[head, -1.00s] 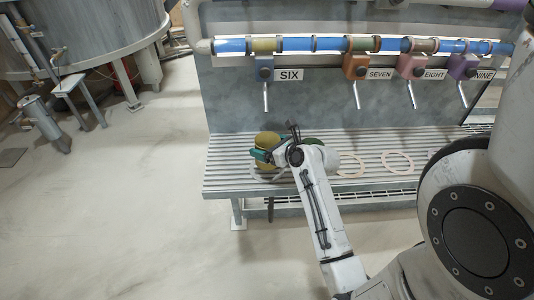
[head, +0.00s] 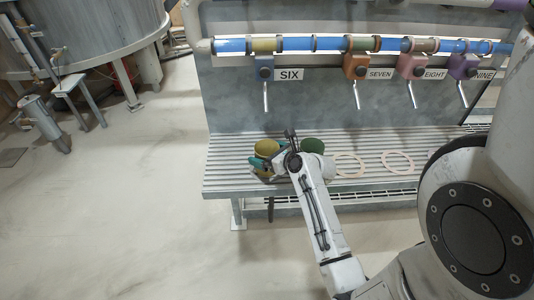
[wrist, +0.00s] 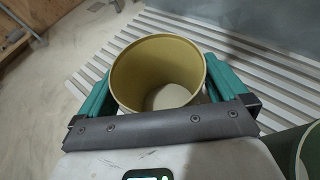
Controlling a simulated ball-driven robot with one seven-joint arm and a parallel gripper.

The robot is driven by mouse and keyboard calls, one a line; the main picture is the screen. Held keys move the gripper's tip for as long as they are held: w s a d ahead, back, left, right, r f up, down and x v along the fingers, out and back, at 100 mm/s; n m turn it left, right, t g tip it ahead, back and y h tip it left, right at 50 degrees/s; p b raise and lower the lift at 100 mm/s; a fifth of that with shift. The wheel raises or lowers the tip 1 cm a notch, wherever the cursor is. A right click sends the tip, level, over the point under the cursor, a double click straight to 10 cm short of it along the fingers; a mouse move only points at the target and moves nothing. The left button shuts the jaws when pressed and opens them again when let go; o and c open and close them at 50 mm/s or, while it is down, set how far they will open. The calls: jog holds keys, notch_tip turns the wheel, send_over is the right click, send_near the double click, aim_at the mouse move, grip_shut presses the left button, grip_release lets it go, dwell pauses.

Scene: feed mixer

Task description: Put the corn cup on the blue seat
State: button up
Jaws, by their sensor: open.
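A mustard-yellow cup (head: 267,147), open at the top, stands at the left part of the slatted bench (head: 222,178). I take it for the corn cup. In the wrist view the cup (wrist: 160,75) is upright between the two green fingers of my gripper (wrist: 165,95). My gripper (head: 266,163) is open around the cup, with a finger on each side. The inside of the cup looks empty, with a pale bottom. I cannot make out a blue seat; the spot under the cup is hidden by the cup and gripper.
A dark green cup (head: 312,146) stands close on the right of my gripper. Flat cream (head: 349,166) and pink (head: 398,163) rings lie farther right on the bench. Above is a blue pipe (head: 340,45) with hanging levers (head: 266,95).

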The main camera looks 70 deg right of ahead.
jog(key=shift+r, duration=0.15)
jog(key=v, duration=1.1)
jog(key=w+a+f+n+g+y, duration=0.2)
jog(key=a+f+n+y, duration=0.1)
jog(key=a+n, duration=0.55)
jog(key=w+a+f+n+g+y, duration=0.2)
jog(key=a+f+n+y, duration=0.15)
jog(key=a+n, duration=0.55)
jog(key=s+a+f+n+g, duration=0.1)
jog(key=s+a+n+g, duration=0.2)
jog(key=n, duration=0.8)
jog(key=s+a+f+n+g, duration=0.1)
jog(key=s+a+n+g, duration=0.2)
jog(key=a+n, duration=0.4)
jog(key=shift+s+f+n+g+h, duration=0.35)
jog(key=shift+n+g+h, duration=0.15)
jog(key=shift+n, duration=2.15)
